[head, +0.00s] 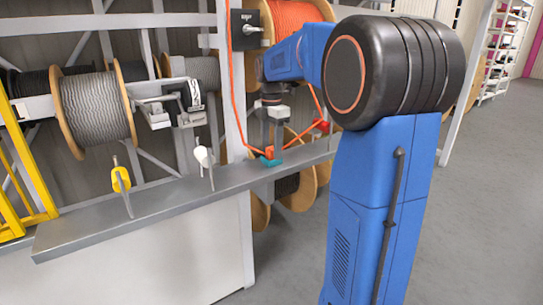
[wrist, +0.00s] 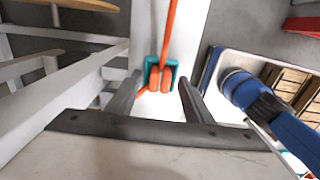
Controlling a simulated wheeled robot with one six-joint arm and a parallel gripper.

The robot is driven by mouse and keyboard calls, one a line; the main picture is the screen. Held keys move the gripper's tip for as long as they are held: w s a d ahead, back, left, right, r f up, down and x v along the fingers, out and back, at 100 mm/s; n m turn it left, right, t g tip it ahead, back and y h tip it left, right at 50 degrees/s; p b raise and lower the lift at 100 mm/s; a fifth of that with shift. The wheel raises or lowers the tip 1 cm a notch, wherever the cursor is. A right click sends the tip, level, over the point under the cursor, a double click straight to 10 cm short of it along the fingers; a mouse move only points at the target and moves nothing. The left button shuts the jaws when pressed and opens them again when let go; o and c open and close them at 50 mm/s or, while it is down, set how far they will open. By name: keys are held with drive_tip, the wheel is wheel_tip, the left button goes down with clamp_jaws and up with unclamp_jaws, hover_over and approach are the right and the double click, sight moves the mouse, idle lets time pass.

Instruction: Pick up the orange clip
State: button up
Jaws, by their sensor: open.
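The orange clip (head: 269,152) sits at the teal piece (head: 271,162) on the grey ledge in the head view. In the wrist view its two rounded orange lobes (wrist: 160,79) show against the teal piece (wrist: 149,67), with an orange strand running up from them. My gripper (head: 272,140) points down just above the clip. In the wrist view my gripper (wrist: 160,88) has its two dark fingers apart, one on either side of the clip's lobes, with nothing held. I cannot tell whether a finger touches the clip.
The grey ledge (head: 150,203) runs across the front. A yellow-handled tool (head: 121,179) and a white-handled one (head: 203,157) stand along it to the left. A red piece (head: 322,127) is close right of my gripper. Cable reels (head: 97,108) hang behind. The floor at right is open.

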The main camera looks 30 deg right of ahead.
drive_tip(key=c, duration=1.1)
drive_tip(key=shift+r, duration=0.1)
drive_tip(key=shift+c, duration=0.2)
wheel_tip(320, 180, up, 10)
wheel_tip(320, 180, up, 5)
hover_over(271, 148)
idle(0.6)
